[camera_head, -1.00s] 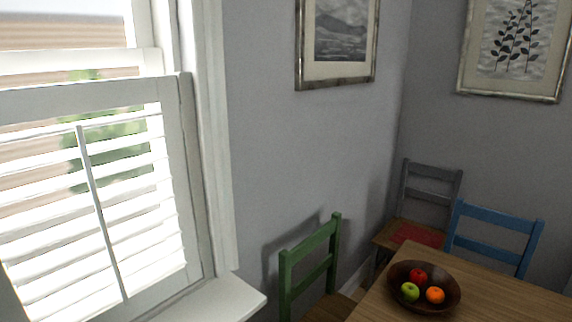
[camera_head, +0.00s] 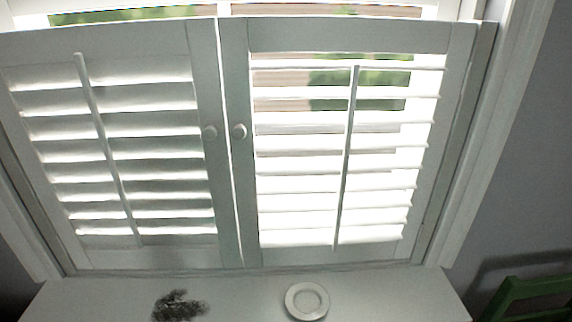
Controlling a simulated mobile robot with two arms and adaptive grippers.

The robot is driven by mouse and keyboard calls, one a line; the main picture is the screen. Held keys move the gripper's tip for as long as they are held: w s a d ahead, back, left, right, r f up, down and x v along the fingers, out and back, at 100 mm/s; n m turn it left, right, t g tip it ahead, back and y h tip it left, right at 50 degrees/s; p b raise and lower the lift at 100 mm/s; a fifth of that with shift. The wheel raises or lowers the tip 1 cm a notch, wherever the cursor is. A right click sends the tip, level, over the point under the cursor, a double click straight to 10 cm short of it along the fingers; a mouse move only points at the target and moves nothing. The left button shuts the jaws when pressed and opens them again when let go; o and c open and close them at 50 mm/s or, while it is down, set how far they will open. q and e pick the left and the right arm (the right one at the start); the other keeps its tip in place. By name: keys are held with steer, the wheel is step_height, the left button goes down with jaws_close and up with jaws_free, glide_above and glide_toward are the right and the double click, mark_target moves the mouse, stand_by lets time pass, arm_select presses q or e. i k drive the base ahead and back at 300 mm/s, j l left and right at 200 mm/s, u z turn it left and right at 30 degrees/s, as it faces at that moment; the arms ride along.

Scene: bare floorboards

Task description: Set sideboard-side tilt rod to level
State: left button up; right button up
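A white two-panel shutter stands in the window. The left panel's tilt rod (camera_head: 105,150) is a thin upright bar in front of its slats (camera_head: 155,132). Those slats look tilted and mostly closed, with light only in thin strips. The right panel's tilt rod (camera_head: 347,155) crosses slats (camera_head: 300,124) that look near level, with bright gaps and the outdoors showing between them. No sideboard is in view, so I cannot tell which rod is on its side. Neither of my grippers is in view.
A white sill (camera_head: 240,296) below holds a dark, sprig-like thing (camera_head: 179,306) and a small white dish (camera_head: 307,301). A green chair (camera_head: 530,290) stands at lower right.

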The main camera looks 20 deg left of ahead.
mark_target(79, 59)
steer(key=u, duration=1.5)
